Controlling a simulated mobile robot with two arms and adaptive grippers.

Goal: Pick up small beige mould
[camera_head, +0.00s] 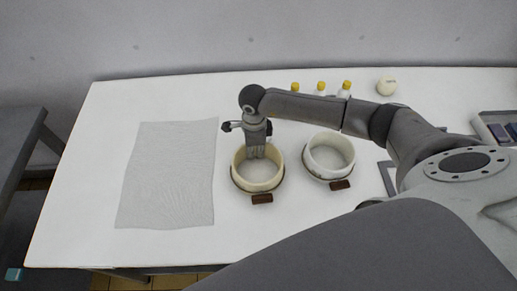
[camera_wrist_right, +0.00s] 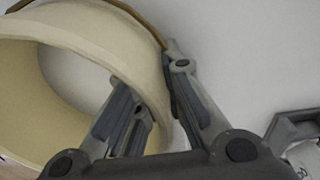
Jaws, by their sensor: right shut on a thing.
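The small beige mould (camera_head: 259,185) is an open ring standing on the white table, with a brown tag at its front. My right gripper (camera_head: 257,150) reaches down to its far rim. In the right wrist view the mould (camera_wrist_right: 100,35) fills the left side. There my right gripper (camera_wrist_right: 158,110) has one finger inside the ring and one outside, shut on the wall. My left gripper is not in view.
A white mould (camera_head: 329,157) stands close to the right. A pale cloth (camera_head: 168,175) lies flat to the left. Yellow-capped bottles (camera_head: 320,88) and a round cream object (camera_head: 387,86) stand at the back. The front left of the table (camera_head: 80,235) is clear.

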